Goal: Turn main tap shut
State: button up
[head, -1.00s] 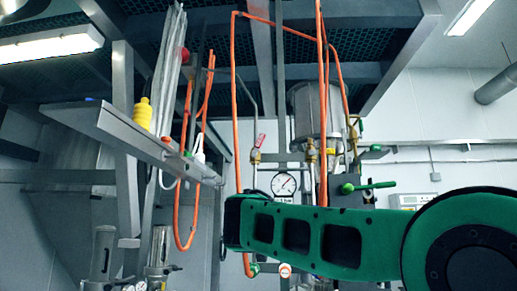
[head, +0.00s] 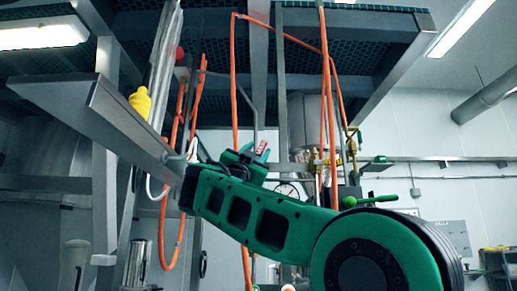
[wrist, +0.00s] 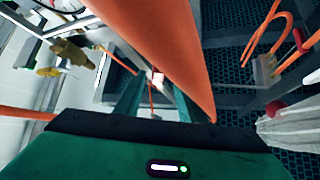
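A valve lever with a red and white label (head: 262,146), possibly the main tap, stands behind my gripper in the head view. In the wrist view a small red and white piece (wrist: 157,77) shows between the fingers, farther ahead. My gripper (head: 252,154) points up and away at the lever; its green fingers (wrist: 155,95) are apart with a gap between them. I cannot tell whether they touch the lever. My green arm hides the lower pipework and part of the pressure gauge (head: 287,190).
An orange hose (wrist: 165,45) passes very close over the gripper in the wrist view, covering part of a finger. More orange hoses (head: 234,90) hang around it.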

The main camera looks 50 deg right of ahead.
aim_at(265, 143)
jog(key=x, duration=0.8)
jog(key=shift+d+f, duration=0.1)
jog(key=shift+f, duration=0.05)
grip_shut()
